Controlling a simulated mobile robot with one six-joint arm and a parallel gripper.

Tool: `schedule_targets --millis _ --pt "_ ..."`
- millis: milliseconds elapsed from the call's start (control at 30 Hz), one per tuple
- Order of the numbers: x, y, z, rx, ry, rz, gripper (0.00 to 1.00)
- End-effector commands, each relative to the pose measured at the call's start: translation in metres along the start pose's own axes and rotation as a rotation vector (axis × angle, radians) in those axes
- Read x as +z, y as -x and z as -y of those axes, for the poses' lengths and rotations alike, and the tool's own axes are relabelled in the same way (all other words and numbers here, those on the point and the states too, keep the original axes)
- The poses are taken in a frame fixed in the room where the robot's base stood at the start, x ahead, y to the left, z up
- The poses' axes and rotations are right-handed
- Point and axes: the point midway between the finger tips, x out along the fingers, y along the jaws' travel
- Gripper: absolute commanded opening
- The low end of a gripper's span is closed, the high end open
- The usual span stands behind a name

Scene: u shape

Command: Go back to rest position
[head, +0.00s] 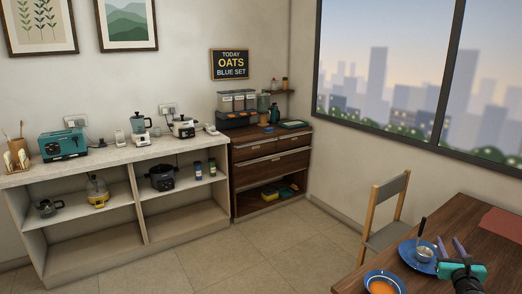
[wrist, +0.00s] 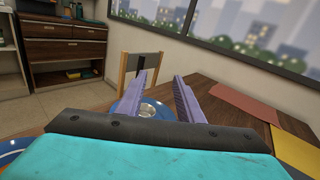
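My gripper (head: 449,241) is over the wooden table at the lower right of the head view. Its two purple fingers also show in the wrist view (wrist: 158,78), apart with nothing between them. A blue plate (head: 407,257) with a small metal bowl (head: 424,254) lies just left of the gripper in the head view. A ladle or spoon handle (head: 421,228) stands up from the bowl. In the wrist view the bowl (wrist: 148,110) shows beyond and below the fingers, partly hidden by my gripper.
The dining table (head: 480,220) also holds a blue-rimmed dish with orange contents (head: 382,286) and a red mat (head: 503,223). A yellow mat (wrist: 297,150) shows in the wrist view. A chair (head: 385,215) stands behind the table. Open floor (head: 240,255) lies towards the counter (head: 110,155).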

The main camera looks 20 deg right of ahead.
Motion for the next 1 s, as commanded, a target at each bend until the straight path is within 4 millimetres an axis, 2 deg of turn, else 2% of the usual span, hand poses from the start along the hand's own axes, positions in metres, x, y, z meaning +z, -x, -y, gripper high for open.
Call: schedule_targets --millis 267,367,533,667,800,1000 --pt "-0.010 -0.012 -0.061 0.118 0.141 -0.028 0.34" --pt "-0.016 -0.016 -0.092 0.181 0.216 -0.039 0.34" --pt "-0.032 -0.020 -0.171 0.343 0.404 -0.055 0.34" --pt "-0.048 -0.015 -0.234 0.483 0.567 -0.056 0.34" --pt "-0.068 -0.003 -0.300 0.639 0.741 -0.046 0.34" --pt "-0.097 0.026 -0.384 0.863 0.991 -0.006 0.34"
